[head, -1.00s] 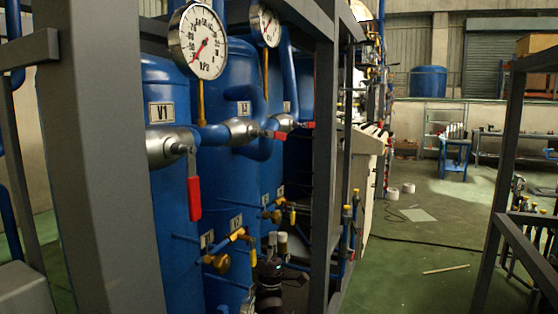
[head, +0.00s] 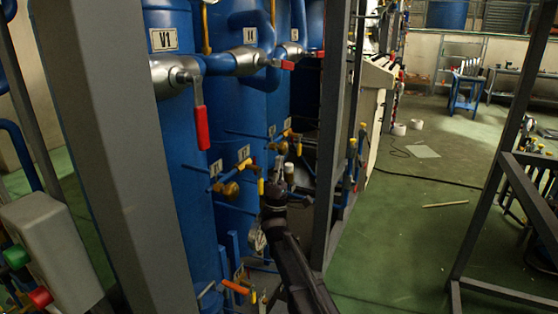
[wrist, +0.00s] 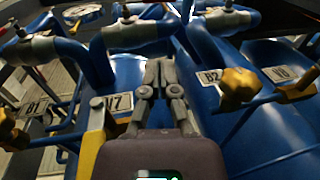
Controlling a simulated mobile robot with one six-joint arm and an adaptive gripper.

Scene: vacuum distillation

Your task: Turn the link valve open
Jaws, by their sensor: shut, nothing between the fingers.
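No label in view names the link valve, so I cannot tell which one it is. In the head view, a silver valve with a hanging red lever (head: 201,127) sits on the tank marked V1. A second silver valve (head: 249,60) is on the pipe to its right. Below are a brass knob valve (head: 230,189) and a yellow lever (head: 244,165). My gripper (wrist: 161,75) is shut and empty in the wrist view, between a yellow lever (wrist: 95,143) by the V7 plate (wrist: 119,102) and a yellow knob (wrist: 240,84). It appears apart from both.
Blue tanks (head: 180,215) and pipes crowd around my gripper. A grey frame post (head: 95,150) stands at the left, another (head: 331,130) right of my arm. A control box (head: 45,240) with green and red buttons is at lower left. Open green floor (head: 400,240) lies right.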

